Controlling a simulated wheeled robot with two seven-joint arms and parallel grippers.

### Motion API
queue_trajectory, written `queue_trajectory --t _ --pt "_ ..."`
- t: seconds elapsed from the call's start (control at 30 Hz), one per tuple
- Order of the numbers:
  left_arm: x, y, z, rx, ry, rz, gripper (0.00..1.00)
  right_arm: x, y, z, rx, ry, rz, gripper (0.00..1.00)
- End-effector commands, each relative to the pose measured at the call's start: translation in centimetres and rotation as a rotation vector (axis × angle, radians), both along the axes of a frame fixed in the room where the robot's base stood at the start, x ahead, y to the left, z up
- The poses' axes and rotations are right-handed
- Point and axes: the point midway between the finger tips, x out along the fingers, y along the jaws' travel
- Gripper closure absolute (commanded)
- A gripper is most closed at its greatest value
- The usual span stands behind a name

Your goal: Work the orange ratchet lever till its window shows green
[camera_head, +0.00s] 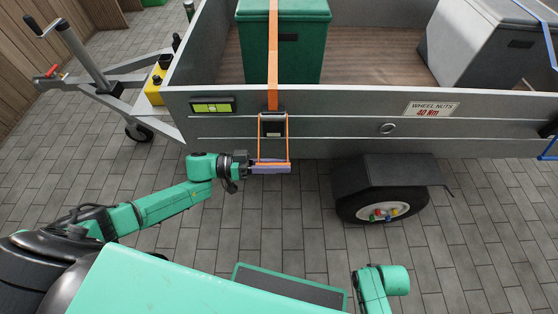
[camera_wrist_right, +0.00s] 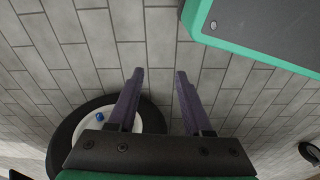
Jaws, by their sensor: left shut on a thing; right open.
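The orange ratchet lever (camera_head: 288,138) hangs as a frame down the trailer's side, below the orange strap (camera_head: 272,50). Its dark ratchet body (camera_head: 272,127) sits at the top of the frame; I cannot make out a window colour on it. My left gripper (camera_head: 270,167) is shut on the lever's lower end, its purple fingers lying across the bottom bar and partly hiding it. My right gripper (camera_wrist_right: 158,92) is open and empty above the paving, shown in the right wrist view with a wheel to its left.
The grey trailer (camera_head: 340,99) carries a green box (camera_head: 300,45) under the orange strap and a grey box (camera_head: 470,50) at right. A yellow-green level (camera_head: 212,107) is on its side. The wheel (camera_head: 382,204) and mudguard (camera_head: 400,172) stick out right of the lever. Paving is open below.

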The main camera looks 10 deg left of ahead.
Motion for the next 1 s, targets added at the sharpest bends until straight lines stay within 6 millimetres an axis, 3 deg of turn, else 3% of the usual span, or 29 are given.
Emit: queue_trajectory --t 0.5,0.53,0.6,1.0 --pt "0.08 0.03 0.42 -0.006 0.010 0.002 1.00 -0.58 -0.30 -0.80 -0.004 0.003 -0.001 0.50" --pt "0.08 0.03 0.43 -0.006 0.010 0.002 0.70 -0.58 -0.30 -0.79 -0.004 0.003 -0.001 0.50" --pt "0.08 0.03 0.42 -0.006 0.010 0.002 0.48 -0.59 -0.29 -0.79 -0.004 0.003 -0.001 0.50" --pt "-0.01 0.01 0.29 -0.005 0.013 0.001 0.48 -0.60 -0.25 -0.79 -0.004 0.005 -0.001 0.50"
